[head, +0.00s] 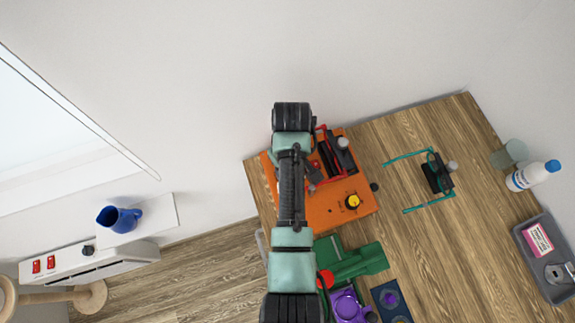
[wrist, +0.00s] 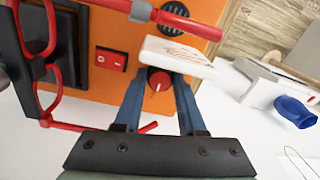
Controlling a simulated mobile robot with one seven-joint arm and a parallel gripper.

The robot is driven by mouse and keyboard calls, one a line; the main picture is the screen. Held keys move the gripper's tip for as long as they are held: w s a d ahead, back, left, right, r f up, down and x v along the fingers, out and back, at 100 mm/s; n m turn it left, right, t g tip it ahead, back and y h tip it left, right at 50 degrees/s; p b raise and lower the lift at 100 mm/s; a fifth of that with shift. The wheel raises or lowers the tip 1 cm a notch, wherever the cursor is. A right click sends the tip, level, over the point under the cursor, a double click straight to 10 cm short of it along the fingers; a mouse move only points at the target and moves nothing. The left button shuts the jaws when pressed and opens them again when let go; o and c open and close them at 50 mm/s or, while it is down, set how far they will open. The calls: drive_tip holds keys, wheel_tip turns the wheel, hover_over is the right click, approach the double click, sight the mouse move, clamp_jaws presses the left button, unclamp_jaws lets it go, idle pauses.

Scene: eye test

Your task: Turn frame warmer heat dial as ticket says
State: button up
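The orange warmer (head: 335,212) stands on the wooden table, partly behind my arm. In the wrist view its orange face (wrist: 75,115) carries a red dial (wrist: 158,80) with a white mark. My gripper (wrist: 160,95) has its two blue fingers apart, one on each side of this dial. The fingertips are partly hidden, so contact with the dial cannot be told. A white block or card with red scribbles (wrist: 178,54), perhaps the ticket, overlaps the dial's top edge; its writing is not readable. In the head view my arm hides the gripper and the dial.
The face also has a red rocker switch (wrist: 110,60) and a round black grille (wrist: 173,18). Red glasses frames (wrist: 40,60) lie close on the left. Teal glasses (head: 437,178), a bottle (head: 532,176) and a grey tray (head: 534,262) are further right. A blue pitcher (head: 119,219) stands left.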

clamp_jaws()
drive_tip(key=shift+r, duration=0.1)
drive_tip(key=shift+m+p, duration=0.75)
drive_tip(key=shift+m, duration=0.35)
drive_tip(key=m+p, duration=0.1)
drive_tip(key=m, duration=0.2)
drive_tip(key=shift+a+r+m, duration=0.1)
drive_tip(key=shift+m, duration=0.2)
drive_tip(key=m+p, duration=0.2)
drive_tip(key=m, duration=0.3)
drive_tip(key=shift+w, duration=0.1)
drive_tip(key=shift+m, duration=0.3)
drive_tip(key=o, duration=0.6)
unclamp_jaws()
